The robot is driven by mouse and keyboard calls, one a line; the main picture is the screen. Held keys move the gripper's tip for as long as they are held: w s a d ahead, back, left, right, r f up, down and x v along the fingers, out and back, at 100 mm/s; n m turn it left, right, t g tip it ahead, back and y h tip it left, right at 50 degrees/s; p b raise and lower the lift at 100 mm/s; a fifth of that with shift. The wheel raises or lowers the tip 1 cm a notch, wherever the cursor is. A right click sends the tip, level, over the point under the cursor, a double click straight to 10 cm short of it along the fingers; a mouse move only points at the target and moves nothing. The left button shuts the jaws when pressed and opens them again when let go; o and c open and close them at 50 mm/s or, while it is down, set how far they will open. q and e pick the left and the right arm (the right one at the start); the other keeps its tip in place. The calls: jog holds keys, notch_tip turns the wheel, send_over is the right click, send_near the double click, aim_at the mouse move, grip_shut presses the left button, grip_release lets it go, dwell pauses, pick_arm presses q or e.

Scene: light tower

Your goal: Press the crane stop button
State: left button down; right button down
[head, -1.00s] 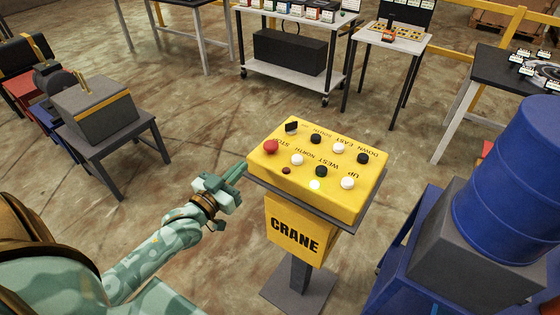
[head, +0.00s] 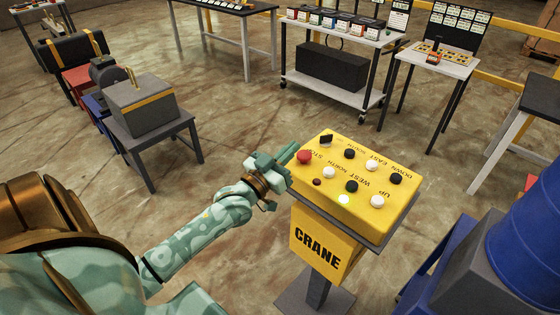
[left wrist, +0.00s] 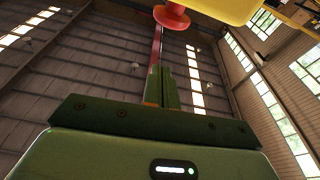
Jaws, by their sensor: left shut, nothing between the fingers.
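The yellow crane control box (head: 352,215) stands on a pedestal marked CRANE. Its red stop button (head: 304,157) is on the left of the panel, beside the word STOP. My left gripper (head: 292,152) is shut and empty, with its fingertips just left of the stop button in the head view. I cannot tell whether they touch it. In the left wrist view the shut fingers (left wrist: 161,88) point up towards a red mushroom-shaped button (left wrist: 172,16) at the top, beside the box's yellow edge (left wrist: 225,8). My right gripper is not in view.
Several black and white buttons and a smaller dark red one (head: 317,182) share the panel. A blue barrel (head: 530,230) stands close at the right. A grey table with a grey box (head: 142,108) is at the left. Open floor lies behind the pedestal.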

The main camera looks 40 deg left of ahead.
aim_at(299, 160)
pick_arm(q)
jog(key=x, duration=0.4)
notch_tip(299, 160, down, 3)
jog(key=shift+r+b, duration=0.1)
jog(key=shift+b, duration=0.6)
jog(key=shift+s+d+f, duration=0.1)
jog(key=shift+s+f, duration=0.15)
jog(key=shift+f, duration=0.35)
notch_tip(299, 160, down, 2)
jog(key=shift+f+b, duration=0.1)
jog(key=shift+b, duration=0.35)
